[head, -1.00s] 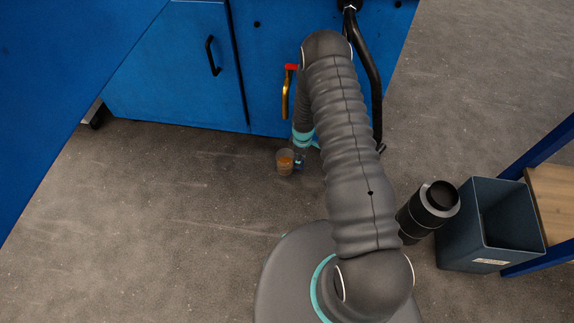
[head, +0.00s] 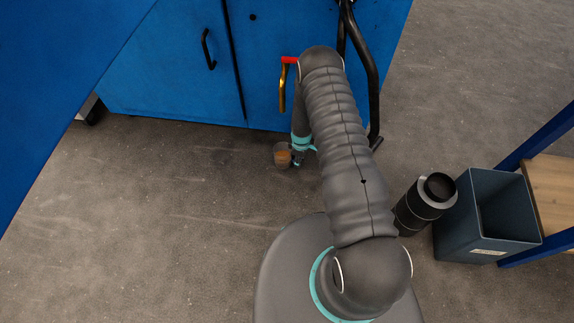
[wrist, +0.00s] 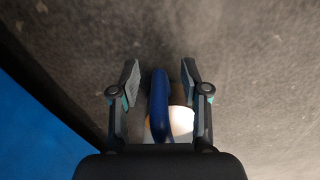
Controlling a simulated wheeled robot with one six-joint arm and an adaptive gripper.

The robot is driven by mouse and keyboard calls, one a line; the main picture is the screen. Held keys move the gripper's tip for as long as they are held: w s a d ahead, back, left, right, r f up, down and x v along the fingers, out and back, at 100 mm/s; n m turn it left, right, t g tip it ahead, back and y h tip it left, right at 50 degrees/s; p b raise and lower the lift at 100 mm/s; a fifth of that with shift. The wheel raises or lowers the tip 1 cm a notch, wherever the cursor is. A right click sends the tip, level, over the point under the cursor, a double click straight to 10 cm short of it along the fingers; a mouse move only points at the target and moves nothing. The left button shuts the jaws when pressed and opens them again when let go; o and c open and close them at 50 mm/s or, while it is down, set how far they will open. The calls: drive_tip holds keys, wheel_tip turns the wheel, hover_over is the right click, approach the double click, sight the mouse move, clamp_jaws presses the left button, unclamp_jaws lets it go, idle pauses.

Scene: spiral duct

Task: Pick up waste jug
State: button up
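The waste jug (head: 282,156) is a small clear container with orange-brown contents, standing on the floor in front of the blue cabinet in the head view. In the wrist view its blue handle (wrist: 159,105) and a bright white and brown part of its body (wrist: 181,122) show between the fingers. My gripper (wrist: 160,78) is open, with one finger on each side of the handle and a visible gap on the left. In the head view my gripper (head: 298,160) is beside the jug, partly hidden by my arm.
The blue cabinet (head: 180,70) stands close behind the jug. A dark bin (head: 487,215) stands at the right. The floor left of the jug is clear.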

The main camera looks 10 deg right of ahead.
clamp_jaws()
drive_tip(key=shift+r, duration=0.2)
